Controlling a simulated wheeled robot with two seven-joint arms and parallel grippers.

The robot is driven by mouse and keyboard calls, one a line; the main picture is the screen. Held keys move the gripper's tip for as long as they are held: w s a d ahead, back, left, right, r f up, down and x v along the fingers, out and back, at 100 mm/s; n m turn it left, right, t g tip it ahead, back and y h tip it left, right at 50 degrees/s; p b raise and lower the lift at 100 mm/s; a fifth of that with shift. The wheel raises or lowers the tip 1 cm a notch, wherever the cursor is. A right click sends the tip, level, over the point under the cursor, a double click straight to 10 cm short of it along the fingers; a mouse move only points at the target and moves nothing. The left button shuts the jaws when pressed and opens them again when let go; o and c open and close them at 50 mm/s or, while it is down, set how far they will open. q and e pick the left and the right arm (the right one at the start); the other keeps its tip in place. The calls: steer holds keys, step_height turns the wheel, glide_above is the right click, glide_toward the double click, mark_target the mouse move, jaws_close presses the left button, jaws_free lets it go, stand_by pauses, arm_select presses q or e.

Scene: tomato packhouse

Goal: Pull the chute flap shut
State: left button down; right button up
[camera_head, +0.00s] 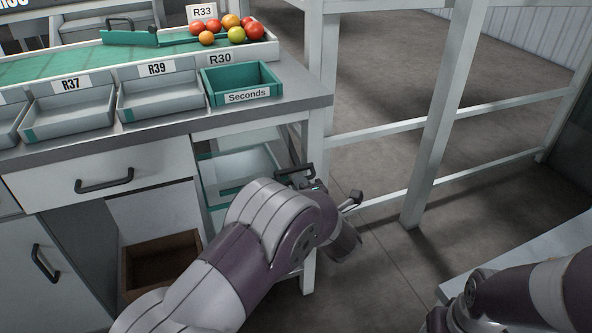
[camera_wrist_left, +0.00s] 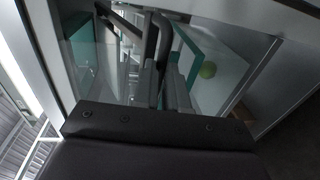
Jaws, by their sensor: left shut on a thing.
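The chute flap looks like a clear pane, seen close in the left wrist view (camera_wrist_left: 95,62), with a dark bar handle (camera_wrist_left: 163,35). In the head view the handle (camera_head: 293,172) shows at the right end of the counter, below its top. My left gripper (camera_wrist_left: 165,80) is shut on this handle; its fingers lie against the bar. In the head view my left arm hides most of the gripper and the lower flap. How far the flap stands open is hard to tell. My right arm shows at the lower right, but its gripper is not visible.
A teal Seconds bin (camera_head: 240,84) and grey bins (camera_head: 160,95) stand on the counter. Tomatoes (camera_head: 236,33) sit behind them. Below are a drawer (camera_head: 104,183) and a brown crate (camera_head: 160,264). A white post (camera_head: 440,120) and rails stand right; floor between is clear.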

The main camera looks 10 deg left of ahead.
arm_select(q)
step_height(320, 180, up, 13)
steer(key=s+d+g+h+p, duration=0.1)
steer(key=s+g+h+p, duration=0.1)
steer(key=p, duration=1.3)
steer(key=shift+d+g, duration=0.2)
steer(key=shift+g, duration=0.4)
steer(key=shift+w+r, duration=0.1)
steer(key=shift+r, duration=0.2)
steer(key=c, duration=1.3)
jaws_free()
steer(key=shift+o, duration=0.7)
steer(key=shift+f, duration=0.1)
